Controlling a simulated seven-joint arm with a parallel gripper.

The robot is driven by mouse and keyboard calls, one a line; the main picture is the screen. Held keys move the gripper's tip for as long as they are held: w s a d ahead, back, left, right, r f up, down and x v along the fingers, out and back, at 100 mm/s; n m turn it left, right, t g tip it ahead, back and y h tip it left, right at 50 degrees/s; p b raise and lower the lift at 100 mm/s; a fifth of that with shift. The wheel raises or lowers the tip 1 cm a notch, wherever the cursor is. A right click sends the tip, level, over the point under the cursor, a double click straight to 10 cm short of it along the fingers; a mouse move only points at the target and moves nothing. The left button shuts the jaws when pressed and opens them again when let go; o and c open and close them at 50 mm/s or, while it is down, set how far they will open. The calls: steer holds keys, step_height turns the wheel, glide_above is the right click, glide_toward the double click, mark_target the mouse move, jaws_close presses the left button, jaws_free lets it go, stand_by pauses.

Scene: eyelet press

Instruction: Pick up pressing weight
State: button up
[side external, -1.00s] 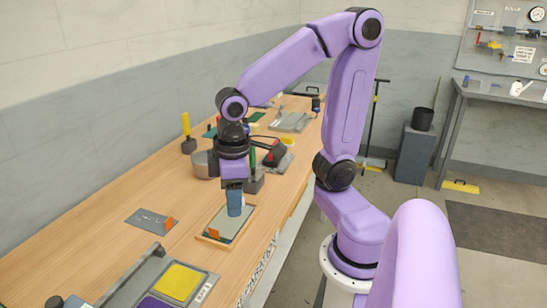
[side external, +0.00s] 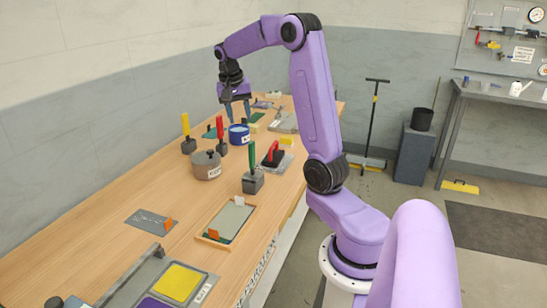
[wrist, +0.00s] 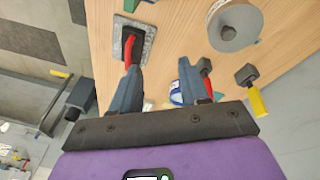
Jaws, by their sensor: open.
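A grey round weight with a knob on top and a white label (side external: 207,166) stands upright on the wooden bench; I take it for the pressing weight. In the wrist view the round grey body (wrist: 236,27) shows at the upper right, outside the jaws. My gripper (side external: 238,112) is open and empty, pointing down above the bench, behind the weight in the side view. In the wrist view the fingers (wrist: 158,88) are apart with bench between them. A blue round container (side external: 239,134) lies below the fingers, partly hidden by a finger in the wrist view.
Several handled blocks stand around the weight: yellow (side external: 187,138), red (side external: 221,140) and green (side external: 253,175). A red-handled tool on a grey plate (side external: 274,158) is to the right.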

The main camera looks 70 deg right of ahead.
mark_target(273, 145)
steer(key=s+d+m+g, duration=0.1)
steer(key=s+d+m, duration=0.3)
steer(key=d, duration=0.5)
steer(key=x, duration=1.7)
steer(key=shift+d+r, duration=0.1)
jaws_close()
steer(key=shift+r, duration=0.1)
stand_by(0.4)
